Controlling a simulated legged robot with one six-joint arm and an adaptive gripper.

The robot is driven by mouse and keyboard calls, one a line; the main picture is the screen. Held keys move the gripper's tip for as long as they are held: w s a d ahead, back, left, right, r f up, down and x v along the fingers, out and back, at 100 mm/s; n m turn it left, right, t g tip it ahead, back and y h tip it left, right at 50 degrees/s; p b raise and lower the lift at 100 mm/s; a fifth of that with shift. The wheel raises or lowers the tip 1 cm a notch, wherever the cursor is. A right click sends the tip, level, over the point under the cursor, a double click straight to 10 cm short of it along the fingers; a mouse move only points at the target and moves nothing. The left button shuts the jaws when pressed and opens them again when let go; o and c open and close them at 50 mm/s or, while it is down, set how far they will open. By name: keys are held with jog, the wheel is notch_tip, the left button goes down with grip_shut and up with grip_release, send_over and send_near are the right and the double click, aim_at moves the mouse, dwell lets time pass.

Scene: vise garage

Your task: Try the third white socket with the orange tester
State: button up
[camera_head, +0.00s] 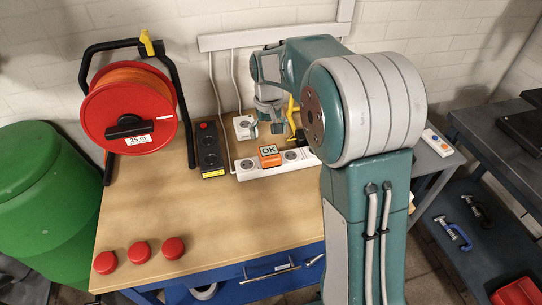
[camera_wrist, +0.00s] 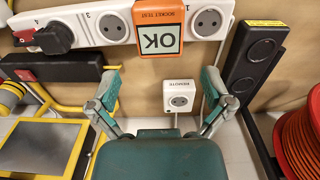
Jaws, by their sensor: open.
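The orange tester (camera_head: 268,156) sits on the white power strip (camera_head: 245,170) and its screen reads OK. In the wrist view the tester (camera_wrist: 146,14) appears upside down, between a bare socket marked 1 (camera_wrist: 208,21) and a bare socket marked 3 (camera_wrist: 114,26). It covers the socket between them. A black plug (camera_wrist: 55,38) is on the strip beyond socket 3. My gripper (camera_wrist: 163,84) is open and empty, its fingers apart from the tester. In the head view my gripper (camera_head: 270,125) hangs behind the tester; my arm hides the strip's right end.
A white REMOTE socket box (camera_wrist: 178,96) lies near my gripper. A black socket strip (camera_head: 209,150) and red cable reel (camera_head: 128,110) stand left. Red caps (camera_head: 140,251) lie at the bench's front left. The bench top (camera_head: 225,220) before the strip is clear.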

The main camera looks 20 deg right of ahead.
aim_at(269, 151)
jog(key=shift+f, duration=4.1)
jog(key=c, duration=1.1)
jog(key=shift+r, duration=0.15)
jog(key=shift+r, duration=2.85)
jog(key=shift+d, duration=0.15)
jog(key=d, duration=0.4)
jog(key=d+r, duration=0.1)
jog(key=d, duration=0.1)
jog(key=shift+d, duration=0.25)
